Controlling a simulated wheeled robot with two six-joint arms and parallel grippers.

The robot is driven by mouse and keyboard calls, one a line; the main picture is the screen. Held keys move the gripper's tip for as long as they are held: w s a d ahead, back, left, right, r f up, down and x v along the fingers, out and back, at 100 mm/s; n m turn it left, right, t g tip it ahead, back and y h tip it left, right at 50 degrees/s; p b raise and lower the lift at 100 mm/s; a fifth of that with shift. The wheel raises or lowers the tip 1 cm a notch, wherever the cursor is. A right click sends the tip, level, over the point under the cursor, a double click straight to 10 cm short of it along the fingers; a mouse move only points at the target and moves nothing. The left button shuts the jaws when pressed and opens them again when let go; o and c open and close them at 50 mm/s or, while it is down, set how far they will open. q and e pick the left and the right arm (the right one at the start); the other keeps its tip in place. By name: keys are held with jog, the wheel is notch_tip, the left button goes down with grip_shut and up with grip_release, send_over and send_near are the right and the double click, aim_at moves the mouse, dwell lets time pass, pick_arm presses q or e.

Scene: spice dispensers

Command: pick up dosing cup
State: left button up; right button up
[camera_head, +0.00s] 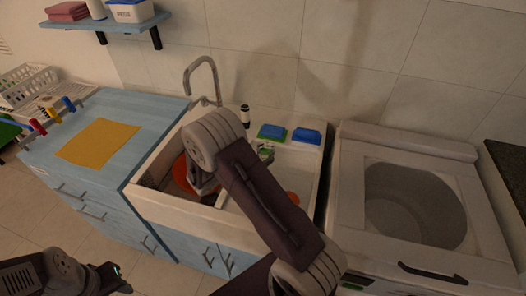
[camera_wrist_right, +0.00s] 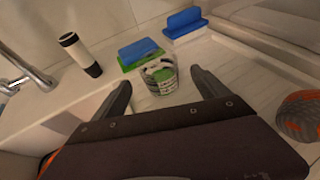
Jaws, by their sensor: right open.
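The dosing cup is a small clear cup with green and dark markings (camera_wrist_right: 158,76), standing on the white counter in the right wrist view. In the head view part of it shows (camera_head: 265,150) just right of my right arm. My right gripper (camera_wrist_right: 160,80) is open, with one finger on each side of the cup in the picture; contact is not visible. In the head view my right forearm mostly hides this gripper. My left gripper (camera_head: 115,277) is at the lower left, far from the cup; its opening is unclear.
Behind the cup are a green sponge with a blue top (camera_wrist_right: 139,54) and a blue sponge (camera_wrist_right: 184,22). A black-and-white bottle (camera_wrist_right: 80,54) stands to the left, near the faucet (camera_head: 204,75). Orange items (camera_head: 181,172) are in the sink. A washing machine (camera_head: 365,240) is to the right.

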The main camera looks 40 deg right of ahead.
aim_at(270, 146)
jog(key=p+x, duration=0.1)
jog(key=x, duration=0.8)
jog(key=shift+w+d+f, duration=0.1)
jog(key=shift+f, duration=0.2)
jog(key=shift+r, duration=0.1)
jog(key=shift+c, duration=1)
jog(key=c, duration=1.4)
jog(key=shift+c, duration=0.2)
jog(key=shift+r, duration=0.15)
jog(key=shift+r, duration=0.5)
notch_tip(270, 146, up, 3)
jog(key=shift+f, duration=0.1)
jog(key=s+r+b, duration=0.1)
jog(key=s+r, duration=0.6)
jog(key=s, duration=0.4)
jog(key=shift+s, duration=0.35)
